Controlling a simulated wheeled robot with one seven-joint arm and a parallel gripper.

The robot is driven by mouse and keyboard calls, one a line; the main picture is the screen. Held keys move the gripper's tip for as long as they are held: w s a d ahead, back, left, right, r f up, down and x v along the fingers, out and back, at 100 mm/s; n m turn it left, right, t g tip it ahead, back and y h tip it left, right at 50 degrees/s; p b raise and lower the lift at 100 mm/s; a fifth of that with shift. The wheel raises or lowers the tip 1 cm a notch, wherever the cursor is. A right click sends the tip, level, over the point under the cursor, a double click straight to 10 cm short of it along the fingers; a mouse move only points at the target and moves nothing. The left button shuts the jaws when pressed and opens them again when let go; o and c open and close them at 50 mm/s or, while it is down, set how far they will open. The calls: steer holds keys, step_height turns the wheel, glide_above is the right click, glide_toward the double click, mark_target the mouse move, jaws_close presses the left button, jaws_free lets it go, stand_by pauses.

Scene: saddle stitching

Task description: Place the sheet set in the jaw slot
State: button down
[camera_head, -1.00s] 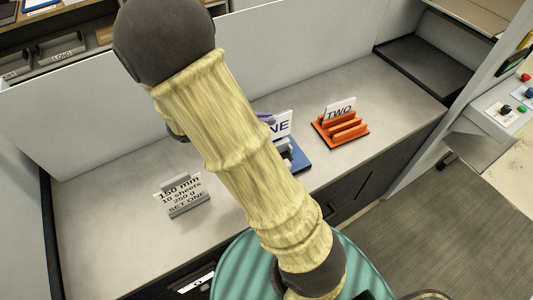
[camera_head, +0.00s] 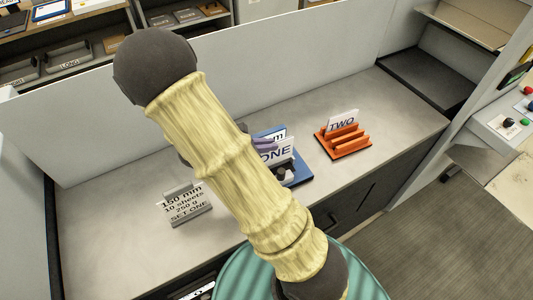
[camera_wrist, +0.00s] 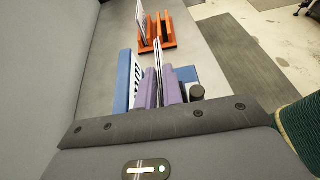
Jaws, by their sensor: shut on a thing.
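The sheet set (camera_head: 276,153) is a white upright sheet marked ONE, partly hidden by my arm in the head view. My gripper (camera_head: 262,144) shows there only as a bit of purple finger. In the wrist view my gripper (camera_wrist: 160,92) has its purple fingers shut on the thin, upright sheet set (camera_wrist: 158,62). A blue device (camera_head: 302,175) with a lettered back panel stands at the sheet set. It also shows in the wrist view (camera_wrist: 124,80), with a dark round knob. I cannot tell whether the lower edge of the sheets is inside the jaw slot.
An orange slotted stand (camera_head: 345,146) holding a white sheet marked TWO (camera_head: 342,122) stands to the right. A grey holder with a lettered card (camera_head: 186,206) stands at the left. A low partition (camera_head: 100,120) runs behind the grey counter. Bare counter lies between them.

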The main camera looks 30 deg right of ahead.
mark_target(267, 155)
steer(key=shift+f, duration=2.05)
steer(key=shift+f, duration=0.2)
steer(key=c, duration=1.5)
jaws_free()
steer(key=shift+c, duration=0.2)
steer(key=shift+r, duration=0.1)
steer(key=shift+r+p, duration=0.2)
steer(key=shift+p, duration=0.1)
steer(key=b+v, duration=0.2)
steer(key=v, duration=1)
